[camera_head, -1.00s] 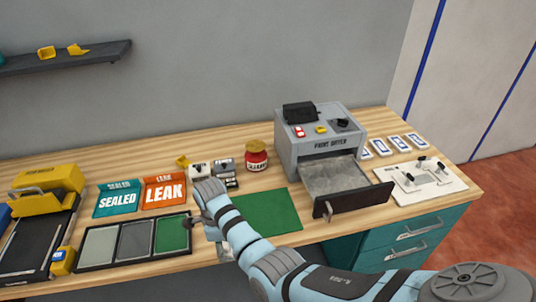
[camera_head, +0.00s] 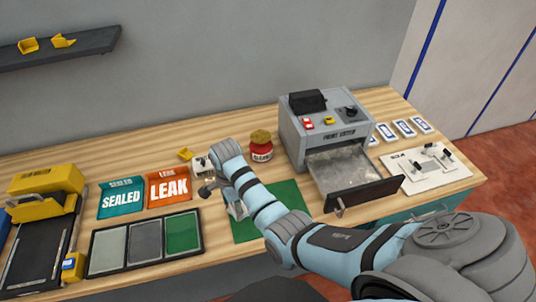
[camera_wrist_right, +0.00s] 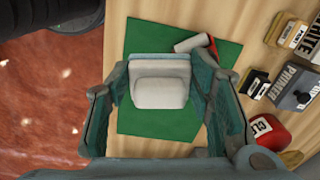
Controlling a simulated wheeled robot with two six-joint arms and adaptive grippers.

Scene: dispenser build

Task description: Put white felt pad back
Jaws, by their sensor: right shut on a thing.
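My right gripper (camera_head: 237,208) hangs over the green mat (camera_head: 277,209), largely hidden behind my wrist in the head view. In the right wrist view my right gripper (camera_wrist_right: 162,98) is shut on a white block-like pad with a bluish-grey upper edge, which looks like the white felt pad (camera_wrist_right: 160,84). The pad sits between both fingers, over the green mat (camera_wrist_right: 140,126); I cannot tell whether it touches the mat. My left gripper is not in view.
A tray (camera_head: 93,243) with light grey, grey and green panels lies left of the mat. The grey machine's drawer (camera_head: 363,193) stands open at right.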

